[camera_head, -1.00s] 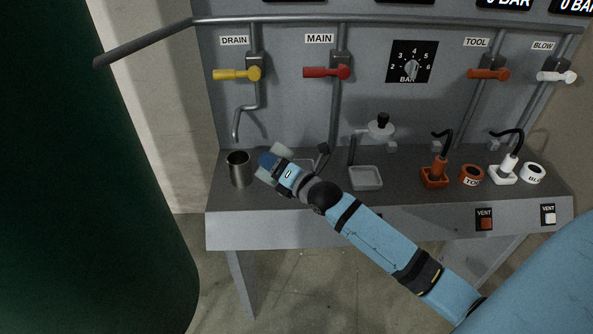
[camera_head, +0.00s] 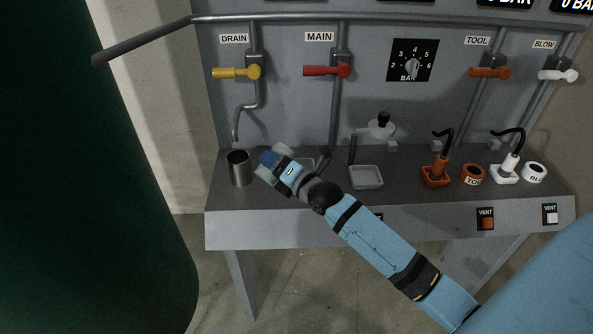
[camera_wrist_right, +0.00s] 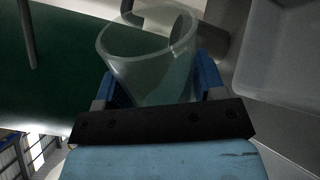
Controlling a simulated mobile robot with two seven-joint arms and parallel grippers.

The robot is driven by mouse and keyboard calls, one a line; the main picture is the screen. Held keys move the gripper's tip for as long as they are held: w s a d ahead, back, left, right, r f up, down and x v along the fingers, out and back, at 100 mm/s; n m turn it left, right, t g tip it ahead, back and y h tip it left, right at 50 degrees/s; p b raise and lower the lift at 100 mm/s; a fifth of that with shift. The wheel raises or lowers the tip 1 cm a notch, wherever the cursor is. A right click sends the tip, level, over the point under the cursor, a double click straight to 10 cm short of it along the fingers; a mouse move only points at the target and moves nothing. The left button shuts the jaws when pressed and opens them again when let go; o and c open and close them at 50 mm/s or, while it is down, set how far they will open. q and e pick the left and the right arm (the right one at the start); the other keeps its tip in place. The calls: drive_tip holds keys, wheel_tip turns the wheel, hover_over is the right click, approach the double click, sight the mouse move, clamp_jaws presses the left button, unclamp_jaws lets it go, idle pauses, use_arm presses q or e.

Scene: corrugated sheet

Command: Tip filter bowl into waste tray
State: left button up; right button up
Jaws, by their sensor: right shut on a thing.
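My right gripper (camera_head: 269,160) is shut on the clear filter bowl (camera_head: 264,174), over the left part of the bench. In the right wrist view the see-through bowl (camera_wrist_right: 150,72) sits between the blue fingers, tilted, with its round rim toward the top. I cannot make out any contents. A shallow grey tray (camera_head: 309,163) is partly hidden behind my gripper. Another shallow grey tray (camera_head: 366,177) stands to its right, below the filter head with a black knob (camera_head: 381,127). I cannot tell which is the waste tray. A tray (camera_wrist_right: 285,55) also fills the wrist view's right side. My left gripper is out of view.
A metal cup (camera_head: 239,168) stands left of my gripper, below the bent drain pipe (camera_head: 237,122). Orange (camera_head: 436,172) and white (camera_head: 505,169) hose fittings stand on the right. A rail crosses the panel's top. A dark green cylinder (camera_head: 90,180) fills the left.

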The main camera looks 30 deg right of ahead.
drive_tip(key=shift+f+m+b, duration=0.35)
drive_tip(key=shift+m+b, duration=0.25)
drive_tip(key=shift+m, duration=0.4)
idle(0.4)
drive_tip(key=shift+w+d+r+m, duration=0.1)
drive_tip(key=shift+d+r+m, duration=0.05)
drive_tip(key=shift+d+m, duration=0.15)
drive_tip(key=shift+d+r+m+p, duration=0.2)
drive_tip(key=shift+m+p, duration=0.1)
drive_tip(key=shift+p, duration=0.15)
drive_tip(key=shift+w+d+r+m, duration=0.1)
drive_tip(key=shift+d+m, duration=0.1)
drive_tip(key=shift+m, duration=0.1)
idle(0.7)
drive_tip(key=shift+d+f+m+p, duration=0.15)
drive_tip(key=shift+f+m+p, duration=0.2)
drive_tip(key=shift+m, duration=0.35)
